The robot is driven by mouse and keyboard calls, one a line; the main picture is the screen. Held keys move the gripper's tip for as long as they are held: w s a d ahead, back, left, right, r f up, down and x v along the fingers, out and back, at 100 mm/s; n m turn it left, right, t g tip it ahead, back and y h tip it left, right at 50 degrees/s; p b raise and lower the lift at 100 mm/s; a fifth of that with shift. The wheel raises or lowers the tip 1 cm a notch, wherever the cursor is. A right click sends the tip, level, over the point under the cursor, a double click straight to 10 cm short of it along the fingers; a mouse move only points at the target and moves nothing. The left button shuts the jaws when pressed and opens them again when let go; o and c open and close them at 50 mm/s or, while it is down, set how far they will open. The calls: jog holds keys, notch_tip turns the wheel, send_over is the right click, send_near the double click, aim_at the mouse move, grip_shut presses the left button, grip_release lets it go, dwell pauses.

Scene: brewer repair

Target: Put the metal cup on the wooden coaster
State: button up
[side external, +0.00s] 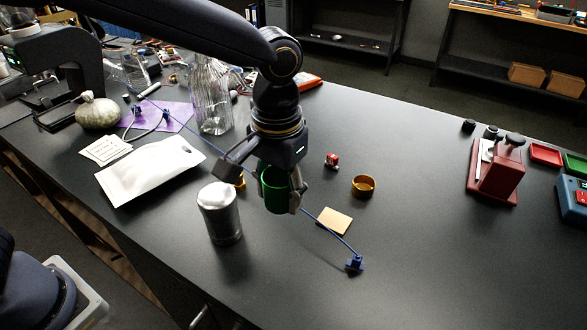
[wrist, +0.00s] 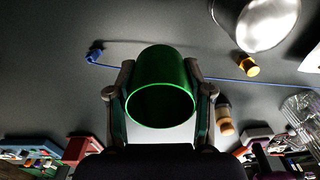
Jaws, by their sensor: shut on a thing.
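My gripper (side external: 280,194) is shut on a green, metallic-looking cup (side external: 275,190). In the wrist view the green cup (wrist: 160,88) sits between the two fingers (wrist: 160,95), its round opening facing the camera. The cup appears to be held above the table, though its height is hard to judge. The wooden coaster (side external: 334,221) is a flat tan square lying on the table, to the right of and a little lower than the cup in the side view. I cannot make it out in the wrist view. Nothing stands on the coaster.
A silver canister (side external: 219,214) stands left of my gripper. A blue cable with a plug (side external: 354,262) runs beside the coaster.

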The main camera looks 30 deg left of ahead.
jog(key=w+d+f, duration=0.3)
jog(key=w, duration=0.3)
send_over(334, 220)
jog(key=f, duration=0.6)
jog(key=shift+s+a, duration=0.15)
jog(key=shift+s, duration=0.05)
jog(key=shift+w+f, duration=0.15)
jog(key=shift+f, duration=1.65)
jog(key=shift+f, duration=0.15)
jog(key=o, duration=1.2)
jog(key=shift+c, duration=0.2)
